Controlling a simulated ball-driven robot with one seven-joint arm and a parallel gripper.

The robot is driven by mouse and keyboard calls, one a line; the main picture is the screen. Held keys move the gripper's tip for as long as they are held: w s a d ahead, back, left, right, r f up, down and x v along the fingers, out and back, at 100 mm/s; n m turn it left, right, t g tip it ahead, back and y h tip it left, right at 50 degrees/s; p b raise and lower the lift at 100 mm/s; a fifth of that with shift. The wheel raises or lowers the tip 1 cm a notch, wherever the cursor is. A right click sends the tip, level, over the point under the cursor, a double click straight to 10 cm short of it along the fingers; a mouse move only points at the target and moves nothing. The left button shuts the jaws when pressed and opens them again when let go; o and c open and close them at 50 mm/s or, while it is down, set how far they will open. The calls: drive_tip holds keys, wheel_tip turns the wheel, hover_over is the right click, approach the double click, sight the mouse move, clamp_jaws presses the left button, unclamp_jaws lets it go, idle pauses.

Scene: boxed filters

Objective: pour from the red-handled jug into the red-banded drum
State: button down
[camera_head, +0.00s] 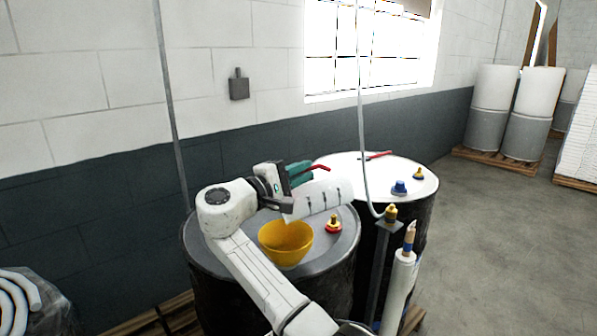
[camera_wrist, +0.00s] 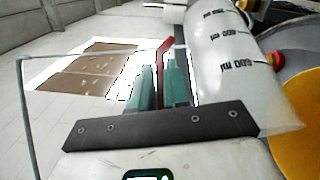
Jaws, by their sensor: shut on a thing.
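My gripper (camera_head: 300,172) has teal fingers shut on the red handle (camera_wrist: 165,62) of the jug; the handle also shows in the head view (camera_head: 320,167). The jug (camera_head: 322,198) is whitish and translucent with dark volume marks. Its body is tipped far over, almost lying, above the near dark drum (camera_head: 198,252). Its left end is just above a yellow funnel or bowl (camera_head: 286,240) on the drum's top. The jug (camera_wrist: 225,70) fills the right of the wrist view beside the yellow rim (camera_wrist: 300,115). I see no stream; the jug's mouth is unclear. A red-ringed brass fitting (camera_head: 333,225) stands on this drum.
A second dark drum (camera_head: 412,232) with a white top stands behind right, bearing a blue cap (camera_head: 399,187), a brass fitting (camera_head: 419,174) and a red tool (camera_head: 378,156). A thin pale hose (camera_head: 361,120) hangs between the drums. A wall is close behind; open floor lies right.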

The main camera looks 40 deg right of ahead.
sight(321, 183)
drive_tip(key=shift+d, duration=0.1)
drive_tip(key=shift+s+d+y+p, duration=0.2)
drive_tip(key=shift+d+y+p, duration=0.1)
drive_tip(key=shift+d+p, duration=0.05)
drive_tip(key=shift+s+d+f+m+y+p, duration=0.25)
drive_tip(key=shift+d+f+m+y+p, duration=0.2)
drive_tip(key=shift+d+y, duration=0.3)
drive_tip(key=shift+d, duration=0.1)
drive_tip(key=shift+s+d+r+y+p, duration=0.1)
drive_tip(key=shift+d+y+p, duration=0.25)
drive_tip(key=shift+p, duration=0.1)
drive_tip(key=shift+s+d+f+m+y+p, duration=0.15)
drive_tip(key=shift+d+m+y+p, duration=0.1)
drive_tip(key=shift+d+y+p, duration=0.1)
drive_tip(key=shift+s+d+f+m+y+p, duration=0.1)
drive_tip(key=shift+d+f+m+y+p, duration=0.1)
drive_tip(key=shift+d+y+p, duration=0.15)
drive_tip(key=shift+r, duration=0.1)
